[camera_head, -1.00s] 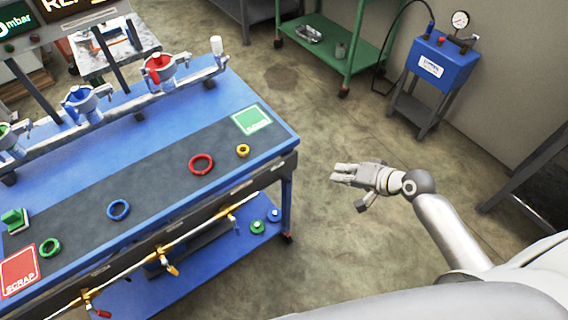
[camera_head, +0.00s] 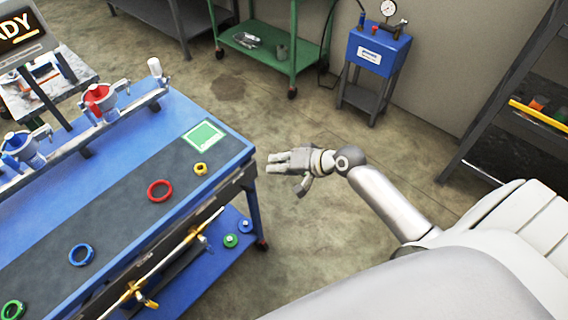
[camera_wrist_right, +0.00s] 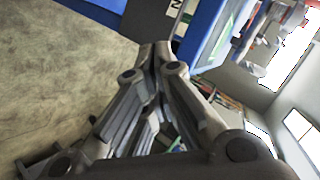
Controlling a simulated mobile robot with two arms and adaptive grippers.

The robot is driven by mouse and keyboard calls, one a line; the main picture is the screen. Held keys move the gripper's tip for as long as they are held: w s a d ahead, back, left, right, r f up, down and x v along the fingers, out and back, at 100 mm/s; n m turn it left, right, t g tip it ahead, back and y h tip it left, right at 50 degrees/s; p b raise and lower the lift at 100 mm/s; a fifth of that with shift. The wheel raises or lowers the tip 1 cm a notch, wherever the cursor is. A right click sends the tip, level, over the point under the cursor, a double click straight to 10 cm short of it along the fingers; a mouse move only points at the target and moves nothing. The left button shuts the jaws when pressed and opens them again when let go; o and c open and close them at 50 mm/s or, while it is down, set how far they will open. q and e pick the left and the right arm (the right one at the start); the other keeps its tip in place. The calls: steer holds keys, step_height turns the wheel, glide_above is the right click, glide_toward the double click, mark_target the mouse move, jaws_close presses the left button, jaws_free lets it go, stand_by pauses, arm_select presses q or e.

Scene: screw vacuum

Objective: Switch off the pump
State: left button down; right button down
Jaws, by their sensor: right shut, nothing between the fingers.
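The pump (camera_head: 378,52) is a blue box with a white label, standing on a grey metal stand against the wall at the upper right of the head view. A round dial gauge (camera_head: 388,9) rises from its top, with small knobs and a dark hose beside it. My right gripper (camera_head: 275,164) is shut and empty, over the floor just right of the blue workbench and well short of the pump. In the right wrist view its fingers (camera_wrist_right: 155,52) meet at the tips. The pump is not visible in that view. My left gripper is out of view.
The blue workbench (camera_head: 205,107) fills the left, carrying rings and a rail of coloured fittings. A green cart (camera_head: 270,57) stands left of the pump. A dark shelf rack (camera_head: 515,90) stands at the right. Open floor (camera_head: 300,120) lies between workbench and pump.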

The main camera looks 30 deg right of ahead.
mark_target(248, 189)
steer(key=x, duration=0.4)
steer(key=shift+r, duration=0.1)
steer(key=s+a+f, duration=0.1)
steer(key=a+f+p, duration=0.1)
steer(key=a, duration=0.1)
steer(key=shift+s+f, duration=0.25)
steer(key=shift+s, duration=0.1)
